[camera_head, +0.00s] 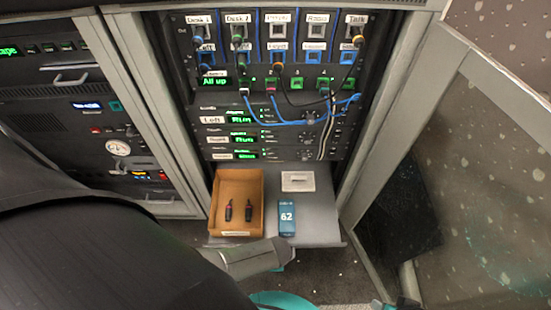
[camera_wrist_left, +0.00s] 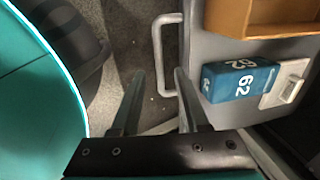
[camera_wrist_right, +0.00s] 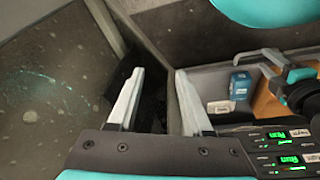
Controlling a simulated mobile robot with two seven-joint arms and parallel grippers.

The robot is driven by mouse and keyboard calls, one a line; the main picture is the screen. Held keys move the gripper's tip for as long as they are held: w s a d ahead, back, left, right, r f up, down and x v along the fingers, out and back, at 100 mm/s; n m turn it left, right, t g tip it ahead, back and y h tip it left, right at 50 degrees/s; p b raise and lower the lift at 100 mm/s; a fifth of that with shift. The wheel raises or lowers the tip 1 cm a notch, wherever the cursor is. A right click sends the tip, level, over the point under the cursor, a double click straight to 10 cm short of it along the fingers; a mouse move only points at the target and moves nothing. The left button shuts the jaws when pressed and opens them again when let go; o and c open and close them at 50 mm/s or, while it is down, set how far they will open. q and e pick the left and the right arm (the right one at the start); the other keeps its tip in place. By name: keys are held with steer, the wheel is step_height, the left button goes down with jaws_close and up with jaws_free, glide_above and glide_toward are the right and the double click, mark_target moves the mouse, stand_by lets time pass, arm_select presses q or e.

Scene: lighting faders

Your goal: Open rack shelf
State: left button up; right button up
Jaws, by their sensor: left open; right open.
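The rack shelf (camera_head: 318,222) is a grey pull-out tray, extended from the bottom of the middle rack. Its grey bar handle (camera_wrist_left: 160,45) is on the front edge. My left gripper (camera_wrist_left: 159,75) is open at the handle, one end of which shows between its fingers. I cannot tell whether they touch. In the head view my left arm (camera_head: 245,260) covers part of the shelf's front edge. My right gripper (camera_wrist_right: 160,72) is open and empty, in front of the racks near the glass door side, apart from the shelf.
On the shelf are an orange-brown box (camera_head: 237,176) holding two dark plugs, a blue box marked 62 (camera_head: 287,218) and a small white-plated part (camera_head: 298,181). Patch cables (camera_head: 300,121) hang above. An open glass door (camera_head: 480,170) stands at right. Another rack (camera_head: 118,148) stands at left.

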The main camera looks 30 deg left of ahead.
steer(key=s+d+f+g+h+p, duration=0.1)
steer(key=s+d+f+p, duration=0.7)
steer(key=s+f, duration=0.4)
steer(key=shift+s+f+p, duration=0.15)
steer(key=shift+f+p, duration=0.25)
steer(key=shift+p, duration=0.15)
stand_by(0.5)
stand_by(0.5)
